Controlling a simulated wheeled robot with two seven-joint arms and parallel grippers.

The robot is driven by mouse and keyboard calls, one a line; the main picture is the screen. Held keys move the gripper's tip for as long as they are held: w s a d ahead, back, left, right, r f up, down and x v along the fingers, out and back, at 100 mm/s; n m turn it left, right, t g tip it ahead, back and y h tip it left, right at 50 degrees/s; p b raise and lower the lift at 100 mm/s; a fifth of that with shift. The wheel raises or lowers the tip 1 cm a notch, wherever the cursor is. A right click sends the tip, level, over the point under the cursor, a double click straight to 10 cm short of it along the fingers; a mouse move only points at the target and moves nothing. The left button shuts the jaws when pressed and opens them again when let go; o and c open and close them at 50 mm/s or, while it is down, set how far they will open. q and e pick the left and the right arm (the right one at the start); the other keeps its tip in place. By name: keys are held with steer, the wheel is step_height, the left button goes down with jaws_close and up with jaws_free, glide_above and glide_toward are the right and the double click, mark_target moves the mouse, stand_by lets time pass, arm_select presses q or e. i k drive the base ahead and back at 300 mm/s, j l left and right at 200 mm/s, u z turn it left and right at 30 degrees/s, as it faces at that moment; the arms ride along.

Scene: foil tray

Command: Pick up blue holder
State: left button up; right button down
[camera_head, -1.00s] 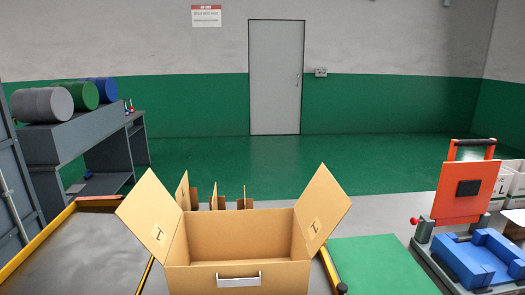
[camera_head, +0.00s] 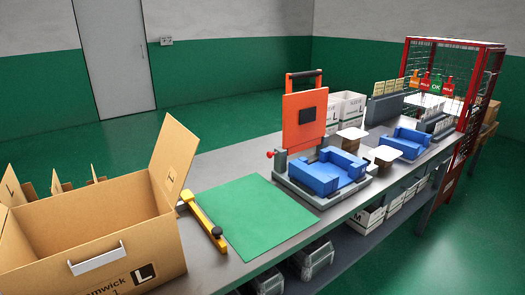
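A blue holder (camera_head: 326,174) sits in a grey fixture with a raised orange lid (camera_head: 303,128) on the bench, right of the green mat. A second blue holder (camera_head: 402,145) lies farther along the bench to the right, near small white-topped pieces. Neither of my grippers shows in the head view.
An open cardboard box (camera_head: 82,238) stands at the left, with a yellow-and-black bar (camera_head: 203,217) beside the green mat (camera_head: 245,214). White boxes (camera_head: 347,107) stand behind the fixture. A red wire rack (camera_head: 455,87) stands at the far right. The green mat is bare.

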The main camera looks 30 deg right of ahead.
mark_target(336, 169)
steer(key=z, duration=1.4)
steer(key=l, duration=0.1)
steer(key=i+u, duration=0.05)
